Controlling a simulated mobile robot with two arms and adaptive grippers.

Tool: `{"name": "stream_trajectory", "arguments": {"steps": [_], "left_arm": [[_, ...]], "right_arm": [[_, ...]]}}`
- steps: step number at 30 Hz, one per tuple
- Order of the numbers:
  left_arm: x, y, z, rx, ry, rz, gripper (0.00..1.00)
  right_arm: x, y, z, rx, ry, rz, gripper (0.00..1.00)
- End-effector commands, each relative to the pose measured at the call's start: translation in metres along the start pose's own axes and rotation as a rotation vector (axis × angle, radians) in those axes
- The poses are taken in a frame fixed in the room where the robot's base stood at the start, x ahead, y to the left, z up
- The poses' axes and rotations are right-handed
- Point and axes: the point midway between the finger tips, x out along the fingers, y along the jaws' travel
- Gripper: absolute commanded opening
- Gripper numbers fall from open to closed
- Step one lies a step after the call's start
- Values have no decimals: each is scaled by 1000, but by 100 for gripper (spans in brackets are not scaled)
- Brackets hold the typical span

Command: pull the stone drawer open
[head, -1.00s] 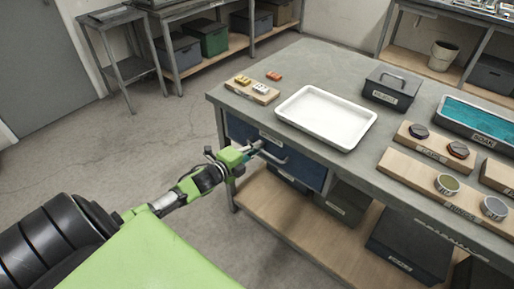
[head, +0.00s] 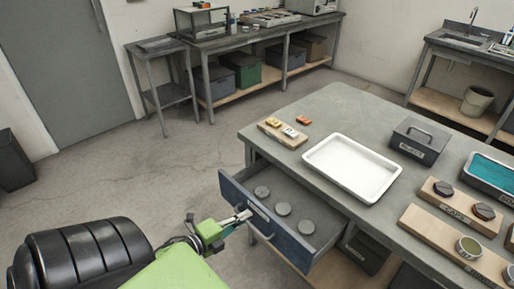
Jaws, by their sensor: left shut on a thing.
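The blue stone drawer (head: 234,192) is pulled out from under the front of the grey workbench. My right gripper is not in view.
On the workbench (head: 345,101) stand a white tray (head: 313,157), a dark box with a handle (head: 413,151), a small wooden block with yellow and white pieces (head: 270,130), and wooden racks (head: 425,218). Clear floor (head: 150,185) lies left of the drawer.

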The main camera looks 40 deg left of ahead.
Motion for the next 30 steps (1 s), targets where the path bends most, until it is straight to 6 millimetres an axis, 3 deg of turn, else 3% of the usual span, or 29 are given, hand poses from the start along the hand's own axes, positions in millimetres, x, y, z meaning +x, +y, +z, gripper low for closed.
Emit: {"name": "stream_trajectory", "arguments": {"steps": [3, 9, 21, 23, 30], "left_arm": [[-17, 3, 0, -1, -1, 2, 0], [-29, 6, 0, 0, 0, 0, 0], [-32, 7, 0, 0, 1, 0, 0], [-32, 7, 0, 0, 1, 0, 14], [-31, 7, 0, 0, 0, -1, 14]], "right_arm": [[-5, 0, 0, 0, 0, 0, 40], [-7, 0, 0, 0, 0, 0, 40], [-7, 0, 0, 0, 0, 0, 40], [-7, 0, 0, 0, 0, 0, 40], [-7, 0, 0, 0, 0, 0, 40]]}}
